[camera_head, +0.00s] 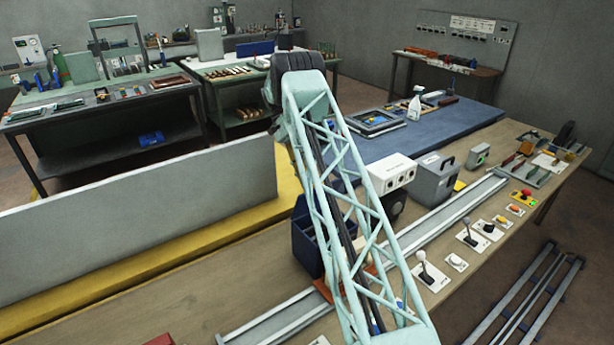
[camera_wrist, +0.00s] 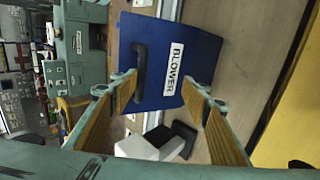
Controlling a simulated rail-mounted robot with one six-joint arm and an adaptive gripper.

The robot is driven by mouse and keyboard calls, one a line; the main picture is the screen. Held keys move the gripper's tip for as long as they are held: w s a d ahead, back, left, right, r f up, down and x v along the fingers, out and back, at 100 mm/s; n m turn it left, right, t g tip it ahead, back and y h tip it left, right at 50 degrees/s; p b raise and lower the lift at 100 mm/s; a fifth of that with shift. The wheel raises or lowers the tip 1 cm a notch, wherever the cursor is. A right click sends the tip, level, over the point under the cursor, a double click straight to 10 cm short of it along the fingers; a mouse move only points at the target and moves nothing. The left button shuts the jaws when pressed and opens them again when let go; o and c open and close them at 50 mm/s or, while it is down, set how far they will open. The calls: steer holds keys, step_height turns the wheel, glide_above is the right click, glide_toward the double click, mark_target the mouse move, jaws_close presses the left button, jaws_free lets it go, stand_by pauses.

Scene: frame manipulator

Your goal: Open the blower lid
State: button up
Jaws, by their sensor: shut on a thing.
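The blower lid (camera_wrist: 190,48) is a blue panel with a white BLOWER label and a black handle (camera_wrist: 140,75), in the wrist view. My gripper (camera_wrist: 160,88) has its two yellow-padded fingers at the lid, one on each side of its lower part. The left fingertip is by the lower end of the handle. The gripper is shut on the lid, but which part it grips is unclear. In the head view a dark blue box (camera_head: 306,238) shows partly behind my lattice arm. The gripper itself is hidden there.
A white box (camera_head: 392,173) and a grey case (camera_head: 435,180) stand right of the blue box. A metal rail (camera_head: 450,218) runs along the wooden bench (camera_head: 130,300). Several switches line its right side. A grey panel (camera_head: 140,222) stands at left.

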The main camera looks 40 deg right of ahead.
steer(key=shift+w+a+f, duration=0.15)
steer(key=shift+f, duration=0.15)
steer(key=shift+c, duration=0.4)
steer(key=shift+w+r, duration=0.4)
steer(key=shift+r, duration=0.05)
steer(key=c, duration=0.4)
steer(key=shift+o, duration=0.2)
steer(key=v, duration=0.6)
steer(key=shift+d+r, duration=0.2)
steer(key=shift+r, duration=0.1)
steer(key=shift+r, duration=0.1)
